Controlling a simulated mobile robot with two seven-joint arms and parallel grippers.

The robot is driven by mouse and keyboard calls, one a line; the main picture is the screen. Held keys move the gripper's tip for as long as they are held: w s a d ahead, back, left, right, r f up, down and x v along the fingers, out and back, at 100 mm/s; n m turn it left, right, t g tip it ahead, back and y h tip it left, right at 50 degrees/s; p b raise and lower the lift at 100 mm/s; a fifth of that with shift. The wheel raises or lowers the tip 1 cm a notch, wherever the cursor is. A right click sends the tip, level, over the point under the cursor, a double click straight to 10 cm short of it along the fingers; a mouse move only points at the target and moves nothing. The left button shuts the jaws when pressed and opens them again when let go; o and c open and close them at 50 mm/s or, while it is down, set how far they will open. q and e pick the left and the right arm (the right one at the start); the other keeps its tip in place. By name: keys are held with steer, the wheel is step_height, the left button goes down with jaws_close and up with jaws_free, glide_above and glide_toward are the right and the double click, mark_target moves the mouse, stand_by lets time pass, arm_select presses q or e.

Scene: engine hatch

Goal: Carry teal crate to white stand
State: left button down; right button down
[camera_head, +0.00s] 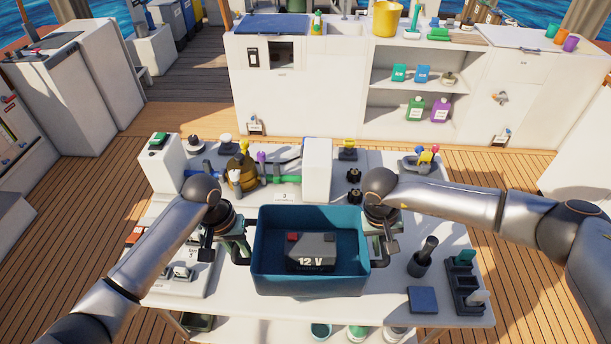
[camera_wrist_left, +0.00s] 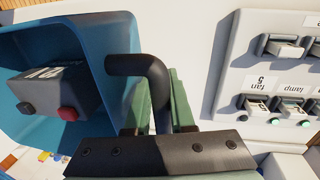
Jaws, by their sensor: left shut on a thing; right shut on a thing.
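The teal crate (camera_head: 310,284) is at the front middle of the white bench, open at the top. A grey and black 12 V battery (camera_head: 312,252) with a red cap sits inside. My left gripper (camera_head: 240,250) is shut on the black handle (camera_wrist_left: 156,75) at the crate's left side; its green pads lie either side of the handle in the left wrist view. My right gripper (camera_head: 380,246) is shut at the crate's right side, its handle mostly hidden. I cannot tell whether the crate's bottom touches the bench. I cannot tell which white surface is the stand.
The white bench (camera_head: 398,321) carries a tall white box (camera_head: 317,168), a switch panel (camera_head: 182,276), a dark cup with a tool (camera_head: 419,262), a blue pad (camera_head: 422,299) and a black rack (camera_head: 464,288). A white counter (camera_head: 300,92) stands behind, across open wooden deck.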

arm_select(q)
steer(key=shift+r, duration=0.1)
arm_select(e)
steer(key=shift+r, duration=0.15)
